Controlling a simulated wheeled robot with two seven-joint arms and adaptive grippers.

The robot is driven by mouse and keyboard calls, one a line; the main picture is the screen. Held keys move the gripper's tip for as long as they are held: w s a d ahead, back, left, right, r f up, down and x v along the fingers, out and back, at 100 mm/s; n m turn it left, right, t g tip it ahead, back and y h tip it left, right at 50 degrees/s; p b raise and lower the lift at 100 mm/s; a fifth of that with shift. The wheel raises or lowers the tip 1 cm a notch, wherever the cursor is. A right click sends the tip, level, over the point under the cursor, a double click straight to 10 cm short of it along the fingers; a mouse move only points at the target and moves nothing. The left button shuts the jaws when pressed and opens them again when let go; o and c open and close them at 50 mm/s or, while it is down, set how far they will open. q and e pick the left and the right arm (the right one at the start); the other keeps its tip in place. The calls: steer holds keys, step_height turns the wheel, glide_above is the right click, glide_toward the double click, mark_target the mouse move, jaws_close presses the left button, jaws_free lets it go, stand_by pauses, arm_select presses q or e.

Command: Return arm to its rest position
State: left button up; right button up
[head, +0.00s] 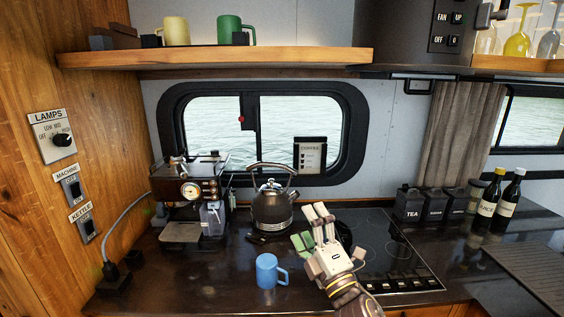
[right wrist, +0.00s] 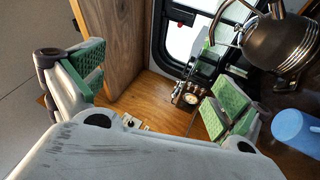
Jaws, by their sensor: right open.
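My right gripper (head: 312,228) is open and empty above the counter, right of the kettle and over the left side of the hob. In the right wrist view its two green-padded fingers (right wrist: 150,95) stand wide apart with nothing between them. A blue mug (head: 267,271) stands on the counter left of the gripper, apart from it; it also shows at the right edge of the right wrist view (right wrist: 296,130). A dark kettle (head: 272,207) with a raised handle stands behind the mug; the wrist view shows it at top right (right wrist: 280,42). My left gripper is not in view.
A coffee machine (head: 190,200) stands at the left. Dark canisters (head: 433,205) and two bottles (head: 500,200) stand on the right. The black hob (head: 385,245) has a row of knobs. A wooden shelf (head: 300,57) with a yellow and a green mug hangs above.

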steer(key=s+d+f+m+g+h, duration=0.2)
steer(key=d+f+m+g+h, duration=0.25)
steer(key=d+f+m, duration=0.4)
steer(key=s+d+f+m+g+h, duration=0.25)
steer(key=d+f+m+h, duration=0.3)
steer(key=f, duration=0.65)
steer(key=s+d+f+m+g+y, duration=0.1)
steer(key=s+f+m+g, duration=0.2)
steer(key=s+f+g, duration=0.5)
steer(key=s+d+f+m+g, duration=0.15)
steer(key=s+f+m, duration=0.35)
steer(key=s, duration=0.6)
step_height(320, 180, down, 34)
steer(key=s+n+g, duration=0.1)
steer(key=s+g, duration=0.1)
steer(key=s, duration=0.1)
steer(key=s+d+f, duration=0.2)
steer(key=s+f, duration=0.8)
steer(key=s, duration=0.1)
steer(key=s+d+f, duration=0.2)
steer(key=s+f, duration=0.8)
steer(key=s, duration=0.1)
steer(key=shift+n+g, duration=0.3)
steer(key=shift+g, duration=0.15)
